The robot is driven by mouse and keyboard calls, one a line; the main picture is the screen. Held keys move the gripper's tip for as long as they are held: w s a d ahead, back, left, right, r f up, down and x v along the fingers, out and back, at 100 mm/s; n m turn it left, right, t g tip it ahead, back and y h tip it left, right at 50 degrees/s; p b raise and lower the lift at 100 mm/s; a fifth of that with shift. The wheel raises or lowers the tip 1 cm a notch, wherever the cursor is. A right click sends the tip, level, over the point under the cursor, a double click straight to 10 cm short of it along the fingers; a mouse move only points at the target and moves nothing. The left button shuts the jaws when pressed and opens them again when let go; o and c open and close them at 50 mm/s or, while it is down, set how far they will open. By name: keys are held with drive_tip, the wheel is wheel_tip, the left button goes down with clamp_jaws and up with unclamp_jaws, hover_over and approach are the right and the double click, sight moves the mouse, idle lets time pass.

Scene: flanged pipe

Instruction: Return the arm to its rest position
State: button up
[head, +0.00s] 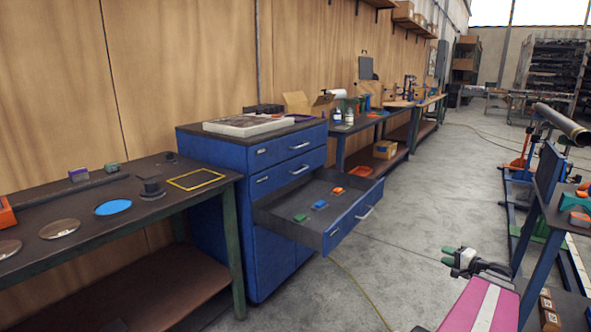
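My arm enters at the lower right, its pink and white link pointing up and away over the concrete floor (400,285). My gripper (448,257) is at the end of it, small, with dark green fingertips turned to the left. No object shows between the fingertips, but they are too small to tell whether they are open or shut. The gripper appears clear of the open drawer (345,228) of the blue cabinet (215,195), to its right.
The drawer juts into the aisle and holds small green, blue and orange pieces. A dark workbench (110,225) stands at the left. At the right, close to my arm, are a blue-legged table (540,250) and a pipe (562,124) on stands.

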drive_tip(key=s+a+f+n+g+h, duration=0.2)
drive_tip(key=a+f+n+g, duration=0.1)
drive_tip(key=a, duration=0.9)
drive_tip(key=s+a+f+n+g+h, duration=0.2)
drive_tip(key=a+g, duration=0.4)
drive_tip(key=a, duration=0.6)
drive_tip(key=s+a+f+n+g+h, duration=0.1)
drive_tip(key=a+f+n+g+h, duration=0.3)
drive_tip(key=a, duration=0.8)
drive_tip(key=shift+s+n+g, duration=0.4)
drive_tip(key=shift+n, duration=0.6)
